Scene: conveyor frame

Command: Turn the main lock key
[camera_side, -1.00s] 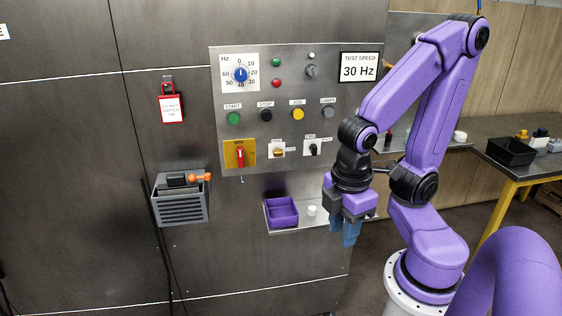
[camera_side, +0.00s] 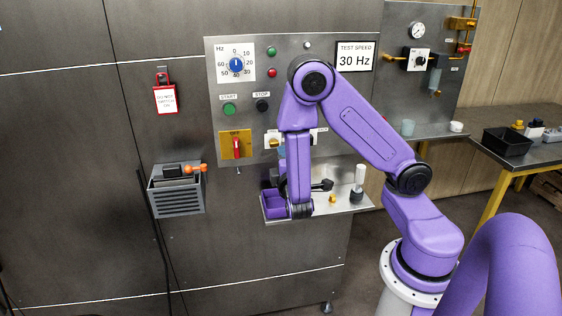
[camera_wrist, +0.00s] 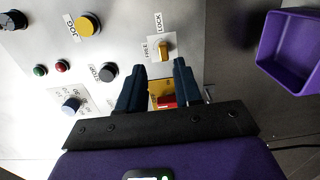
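A small yellow key (camera_wrist: 165,49) sits on a white plate marked FREE and LOCK in the wrist view. In the side view its white plate (camera_side: 271,140) is mostly covered by my arm. My gripper (camera_wrist: 160,67) is open, its two dark blue fingers apart with nothing between the tips. The key appears just beyond the fingertips, in line with the gap. I cannot tell the remaining depth. In the side view the fingers are largely hidden behind my arm.
A red switch (camera_side: 236,147) on a yellow plate is left of the key and shows between the fingers in the wrist view. A purple bin (camera_wrist: 289,45) is on the shelf (camera_side: 318,208) below. Knobs and buttons, including a yellow one (camera_wrist: 89,25), surround the plate.

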